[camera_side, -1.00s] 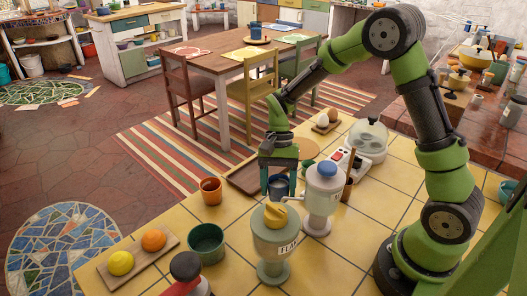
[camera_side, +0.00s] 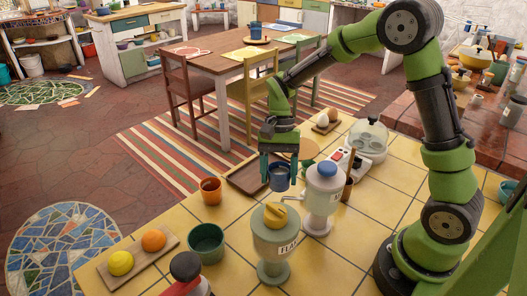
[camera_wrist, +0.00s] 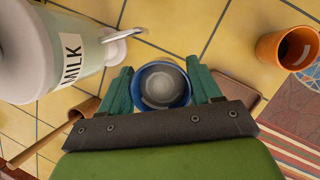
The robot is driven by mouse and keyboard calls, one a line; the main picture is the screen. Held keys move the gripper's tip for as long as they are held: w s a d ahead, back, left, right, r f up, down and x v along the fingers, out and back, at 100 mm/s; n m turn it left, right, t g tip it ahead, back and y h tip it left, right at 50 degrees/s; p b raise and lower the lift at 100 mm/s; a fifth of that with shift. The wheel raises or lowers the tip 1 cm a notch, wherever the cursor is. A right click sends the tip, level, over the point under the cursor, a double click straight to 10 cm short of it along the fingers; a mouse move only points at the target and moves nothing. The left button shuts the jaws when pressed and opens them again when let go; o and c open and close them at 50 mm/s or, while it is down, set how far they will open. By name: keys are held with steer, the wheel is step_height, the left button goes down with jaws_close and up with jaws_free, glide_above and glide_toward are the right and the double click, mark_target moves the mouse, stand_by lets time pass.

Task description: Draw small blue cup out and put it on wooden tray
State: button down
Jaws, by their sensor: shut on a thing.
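The small blue cup (camera_side: 279,178) is upright between the fingers of my gripper (camera_side: 279,172), which is shut on it. It appears held above the yellow tiles, behind the two canisters. In the wrist view the cup (camera_wrist: 161,86) shows from above, with a grey inside, between my green fingers (camera_wrist: 162,88). The wooden tray (camera_side: 244,182) lies just left of and behind my gripper, partly hidden by it. A corner of the tray (camera_wrist: 248,101) shows beside a finger in the wrist view.
A blue-lidded canister (camera_side: 322,196) stands close right of the cup; its label reads MILK in the wrist view (camera_wrist: 70,55). A yellow-lidded canister (camera_side: 274,240) stands in front. An orange cup (camera_side: 211,191) and a green cup (camera_side: 206,243) stand left. A white burner (camera_side: 362,147) is behind right.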

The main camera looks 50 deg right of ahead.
steer(key=shift+d+f, duration=0.1)
steer(key=shift+f, duration=0.05)
steer(key=w+d+r+t, duration=0.1)
steer(key=w+d, duration=0.1)
steer(key=w, duration=0.4)
steer(key=w+d+r, duration=0.2)
steer(key=w+d, duration=0.1)
steer(key=w, duration=0.3)
steer(key=shift+a+f, duration=0.15)
steer(key=shift+f, duration=3.35)
steer(key=shift+f, duration=0.95)
steer(key=shift+c, duration=0.7)
jaws_free()
steer(key=shift+r, duration=0.1)
step_height(320, 180, up, 7)
